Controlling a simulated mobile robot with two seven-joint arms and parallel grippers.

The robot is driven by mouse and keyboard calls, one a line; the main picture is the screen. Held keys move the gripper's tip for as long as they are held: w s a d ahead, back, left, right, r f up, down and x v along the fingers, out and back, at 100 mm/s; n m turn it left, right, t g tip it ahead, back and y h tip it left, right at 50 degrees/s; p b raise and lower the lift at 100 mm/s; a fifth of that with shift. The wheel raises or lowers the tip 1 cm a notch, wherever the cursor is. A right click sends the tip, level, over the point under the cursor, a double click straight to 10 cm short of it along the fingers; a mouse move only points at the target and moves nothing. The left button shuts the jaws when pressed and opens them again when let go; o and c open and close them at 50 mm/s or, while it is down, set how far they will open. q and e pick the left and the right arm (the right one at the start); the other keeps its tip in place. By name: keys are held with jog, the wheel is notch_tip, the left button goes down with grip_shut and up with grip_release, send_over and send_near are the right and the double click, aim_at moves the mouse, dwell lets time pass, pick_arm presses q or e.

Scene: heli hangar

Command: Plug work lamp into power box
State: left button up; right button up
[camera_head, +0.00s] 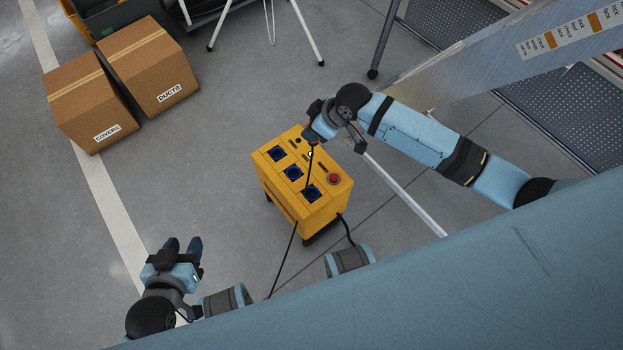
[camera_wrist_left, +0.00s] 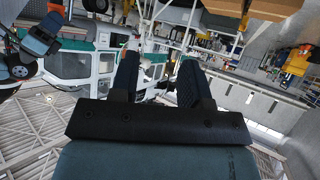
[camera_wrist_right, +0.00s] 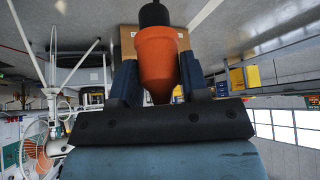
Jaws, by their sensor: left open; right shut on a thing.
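The yellow power box (camera_head: 285,199) stands on the floor in the middle of the head view. Its top has several blue sockets (camera_head: 293,172) and a red button (camera_head: 334,179). My right gripper (camera_head: 312,132) is over the far right edge of the box top. It is shut on an orange plug with a black end, clear in the right wrist view (camera_wrist_right: 157,62). A thin black cable runs from that gripper across the box top. My left gripper (camera_head: 183,248) is open and empty, left of and nearer than the box. I cannot make out the work lamp.
Two cardboard boxes, "COVERS" (camera_head: 85,97) and "DUCTS" (camera_head: 148,64), stand at the upper left. White stand legs (camera_head: 308,33) reach the floor at the top. A grey metal panel (camera_head: 480,62) is at upper right. The floor left of the power box is clear.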

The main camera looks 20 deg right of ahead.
pick_arm(q)
jog(key=w+d+r+t+h+b, duration=0.2)
jog(key=d+r+t+h+b, duration=0.1)
jog(key=r+b, duration=0.3)
jog(key=d+t+b, duration=0.1)
jog(key=b, duration=0.1)
jog(key=shift+w+d+r+b, duration=0.25)
jog(key=shift+w+r+b, duration=0.1)
jog(key=shift+b, duration=0.05)
pick_arm(e)
jog(key=s+a+f+n, duration=0.1)
jog(key=s+f, duration=0.1)
jog(key=f, duration=0.8)
jog(key=s+a+f+n+g+y, duration=0.1)
jog(key=s+f+n, duration=0.1)
jog(key=f, duration=0.8)
jog(key=shift+s+a+n, duration=0.15)
jog(key=shift+s+n, duration=0.15)
jog(key=shift+s, duration=0.15)
pick_arm(q)
jog(key=shift+r+p, duration=0.5)
jog(key=shift+p, duration=0.1)
pick_arm(e)
jog(key=shift+r, duration=0.1)
pick_arm(q)
jog(key=shift+f, duration=0.15)
pick_arm(e)
jog(key=shift+f, duration=0.25)
